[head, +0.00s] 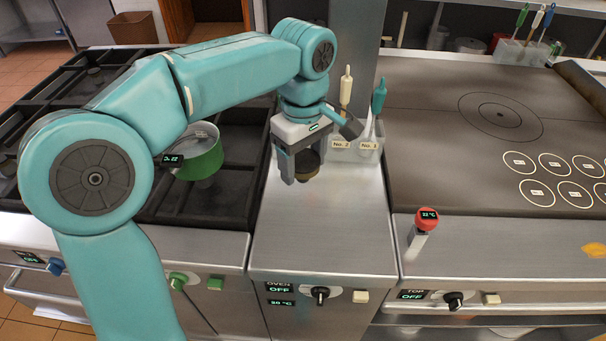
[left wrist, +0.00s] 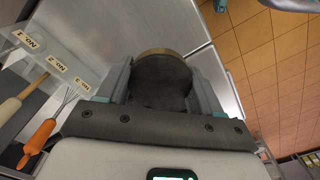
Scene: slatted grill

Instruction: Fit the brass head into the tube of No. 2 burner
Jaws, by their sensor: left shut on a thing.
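My left gripper (head: 306,176) is shut on the brass head (left wrist: 160,82), a dark round piece with a brass-coloured rim. In the head view it hangs over the steel worktop between the two cooking ranges, near the labelled holders. In the left wrist view the head sits between the two fingers, dark face toward the camera. The burner range (head: 225,200) with black grates is at the left of the head view. My left arm covers much of it. I cannot make out the tube of No. 2 burner. My right gripper is not in view.
A green pot (head: 203,160) stands on the grates left of my gripper. Clear holders (head: 368,150) with utensils stand close behind right. The front steel worktop (head: 325,235) is clear.

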